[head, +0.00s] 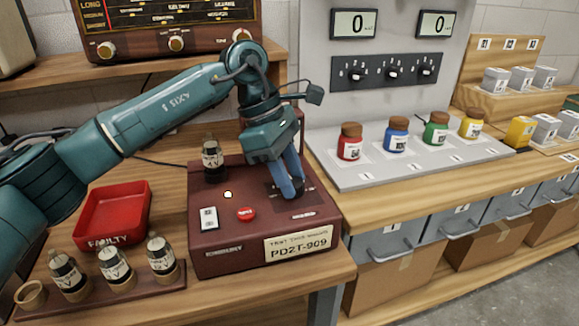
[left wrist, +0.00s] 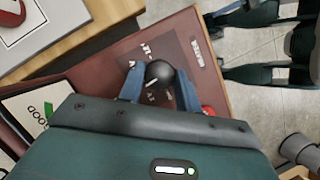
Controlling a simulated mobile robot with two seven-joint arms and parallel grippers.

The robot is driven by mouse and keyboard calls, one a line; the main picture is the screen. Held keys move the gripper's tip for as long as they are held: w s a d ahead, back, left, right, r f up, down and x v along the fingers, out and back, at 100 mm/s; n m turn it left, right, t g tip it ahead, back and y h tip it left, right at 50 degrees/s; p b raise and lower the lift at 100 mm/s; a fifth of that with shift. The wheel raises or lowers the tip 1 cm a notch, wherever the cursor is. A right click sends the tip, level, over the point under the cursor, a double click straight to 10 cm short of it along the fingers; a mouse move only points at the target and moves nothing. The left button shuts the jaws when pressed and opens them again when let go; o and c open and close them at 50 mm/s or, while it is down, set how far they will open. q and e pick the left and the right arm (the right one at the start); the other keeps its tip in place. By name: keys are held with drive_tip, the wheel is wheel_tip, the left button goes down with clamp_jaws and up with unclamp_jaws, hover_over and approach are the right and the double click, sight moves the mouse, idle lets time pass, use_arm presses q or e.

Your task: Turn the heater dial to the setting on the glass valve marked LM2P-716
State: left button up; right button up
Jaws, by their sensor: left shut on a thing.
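A dark red tester box (head: 225,255) on the wooden bench has a label reading PD2T-909. My left gripper (head: 289,188) reaches down over its right side, shut on a black round dial. In the left wrist view the dial (left wrist: 160,76) sits between the two blue fingers, with a white pointer line; its scale is too small to read. A glass valve (head: 212,158) stands upright on the box's back left. Three more valves (head: 115,265) stand in a wooden rack at the front left. Their label text is too small to read. My right gripper is not in view.
A red tray (head: 112,215) marked FAULTY lies left of the box. A red button (head: 246,214), a white switch (head: 209,218) and a pale round spot (head: 228,194) are on the box top. Colored jars (head: 396,135) stand on a grey panel at the right. A radio (head: 170,30) is on the shelf behind.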

use_arm(q)
drive_tip(key=shift+m, duration=0.6)
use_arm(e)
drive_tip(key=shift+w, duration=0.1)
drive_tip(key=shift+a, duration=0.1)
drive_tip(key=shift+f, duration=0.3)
use_arm(q)
drive_tip(key=o, duration=1)
drive_tip(key=shift+c, duration=0.2)
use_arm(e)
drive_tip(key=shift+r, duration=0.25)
use_arm(q)
drive_tip(key=shift+r, duration=0.1)
drive_tip(key=p+v, duration=0.1)
drive_tip(key=v, duration=1.2)
drive_tip(key=shift+w+d+p, duration=0.25)
drive_tip(key=shift+p, duration=0.05)
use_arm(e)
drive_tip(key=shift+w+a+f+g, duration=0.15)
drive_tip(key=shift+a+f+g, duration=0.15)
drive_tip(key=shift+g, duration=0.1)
